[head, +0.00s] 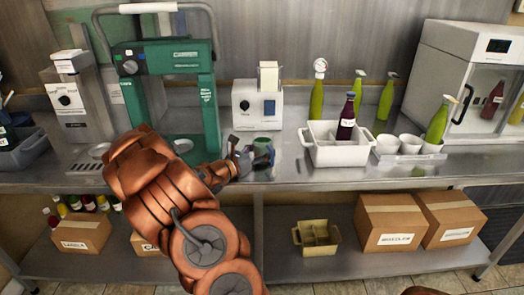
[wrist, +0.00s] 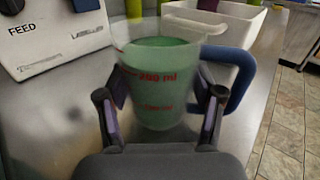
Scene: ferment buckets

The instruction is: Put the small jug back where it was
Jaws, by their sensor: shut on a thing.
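The small jug (wrist: 160,80) is a translucent measuring cup with red markings, a blue handle on its right and a green content or tint. It stands upright between the fingers of my gripper (wrist: 160,118) in the wrist view, and the gripper is shut on it. In the head view my gripper (head: 250,160) is over the front part of the steel counter, and the jug's greenish top (head: 263,143) shows just beyond it. I cannot tell whether the jug's base touches the counter.
A white labeller box (head: 257,105) stands behind the jug, and a green press (head: 175,60) to its left. A white tub (head: 325,152) with a dark bottle (head: 346,118) is to the right, then small white cups (head: 410,143). Bare counter (head: 290,170) lies between jug and tub.

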